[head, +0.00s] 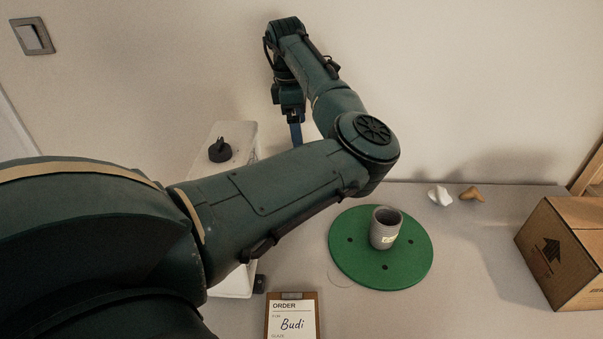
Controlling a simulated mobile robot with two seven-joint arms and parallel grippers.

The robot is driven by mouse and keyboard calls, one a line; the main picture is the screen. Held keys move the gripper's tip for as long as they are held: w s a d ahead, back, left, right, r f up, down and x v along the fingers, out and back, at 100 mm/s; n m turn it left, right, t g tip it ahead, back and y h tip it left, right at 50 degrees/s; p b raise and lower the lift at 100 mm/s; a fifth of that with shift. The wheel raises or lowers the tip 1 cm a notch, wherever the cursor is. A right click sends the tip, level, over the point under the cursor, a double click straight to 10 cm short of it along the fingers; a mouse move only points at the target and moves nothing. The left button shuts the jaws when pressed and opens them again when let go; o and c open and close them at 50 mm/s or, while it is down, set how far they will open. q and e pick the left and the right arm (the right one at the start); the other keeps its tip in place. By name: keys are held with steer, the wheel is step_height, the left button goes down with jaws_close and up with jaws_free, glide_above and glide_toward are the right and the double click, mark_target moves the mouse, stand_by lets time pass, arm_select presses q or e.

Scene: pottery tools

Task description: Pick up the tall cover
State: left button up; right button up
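My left arm comes in from the left and crosses the middle of the head view. My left gripper (295,128) hangs high at the back, near the wall, with its blue finger part pointing down. Its fingertips and the gap between them do not show clearly. A white upright body (237,137) with a black knob-like piece (220,150) on top stands left of the gripper, largely hidden behind my arm. I cannot tell whether this is the tall cover. My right gripper is not in view.
A grey ribbed cup (386,229) with a small label stands on a green round board (350,265). White (439,195) and brown (472,194) small pieces lie behind it. A cardboard box (565,250) is at right, an order clipboard (292,318) in front.

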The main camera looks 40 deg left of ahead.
arm_select(q)
steer(key=f, duration=0.7)
steer(key=d+f, duration=0.1)
steer(key=f, duration=0.3)
steer(key=shift+w+f, duration=0.2)
steer(key=shift+w, duration=0.2)
steer(key=c, duration=0.7)
steer(key=shift+o, duration=0.2)
steer(key=shift+r, duration=0.1)
